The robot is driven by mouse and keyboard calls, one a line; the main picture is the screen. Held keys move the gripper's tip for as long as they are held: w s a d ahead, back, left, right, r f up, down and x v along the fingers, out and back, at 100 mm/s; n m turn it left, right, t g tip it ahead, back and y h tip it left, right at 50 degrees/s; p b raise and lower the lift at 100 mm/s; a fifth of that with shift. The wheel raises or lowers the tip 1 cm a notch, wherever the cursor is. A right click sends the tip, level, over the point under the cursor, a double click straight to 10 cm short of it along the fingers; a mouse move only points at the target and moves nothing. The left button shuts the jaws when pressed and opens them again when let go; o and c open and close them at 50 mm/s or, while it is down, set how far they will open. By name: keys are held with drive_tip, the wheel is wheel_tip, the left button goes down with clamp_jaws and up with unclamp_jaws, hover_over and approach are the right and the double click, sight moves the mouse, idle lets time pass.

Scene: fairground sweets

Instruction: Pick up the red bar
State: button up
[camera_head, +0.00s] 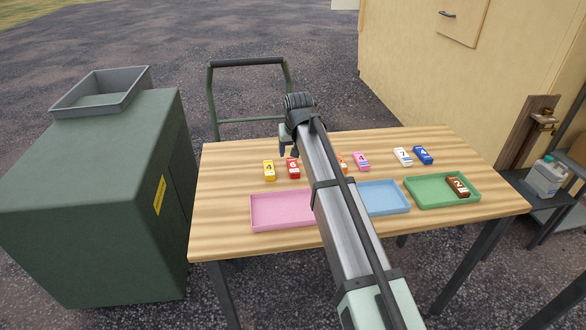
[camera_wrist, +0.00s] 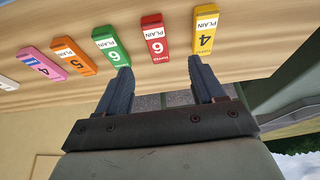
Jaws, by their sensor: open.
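The red bar (camera_head: 293,168) lies on the wooden table, right of a yellow bar (camera_head: 269,170), with a white numbered label. In the wrist view the red bar (camera_wrist: 157,46) shows between a green bar (camera_wrist: 111,46) and the yellow bar (camera_wrist: 203,30). My gripper (camera_wrist: 160,68) is open and empty. In that view the red bar appears ahead of the gap between its fingers, apart from both. In the head view my gripper (camera_head: 289,147) is above the table, behind the red bar. My arm hides the green bar there.
Orange (camera_head: 342,163), pink (camera_head: 361,161), white (camera_head: 403,156) and blue (camera_head: 423,155) bars continue the row. In front stand a pink tray (camera_head: 262,225), a blue tray (camera_head: 395,212) and a green tray (camera_head: 425,204) holding a brown bar (camera_head: 458,187). A green cabinet (camera_head: 90,190) stands left of the table.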

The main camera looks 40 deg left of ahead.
hover_over(294, 168)
drive_tip(key=s+d, duration=0.1)
drive_tip(key=s, duration=0.1)
wheel_tip(294, 168, down, 5)
drive_tip(key=shift+r, duration=0.15)
drive_tip(key=shift+d+x, duration=0.2)
drive_tip(key=shift+x, duration=1.15)
drive_tip(key=shift+d+x, duration=0.25)
drive_tip(key=shift+x, duration=1.1)
drive_tip(key=c, duration=1.2)
drive_tip(key=shift+o, duration=0.2)
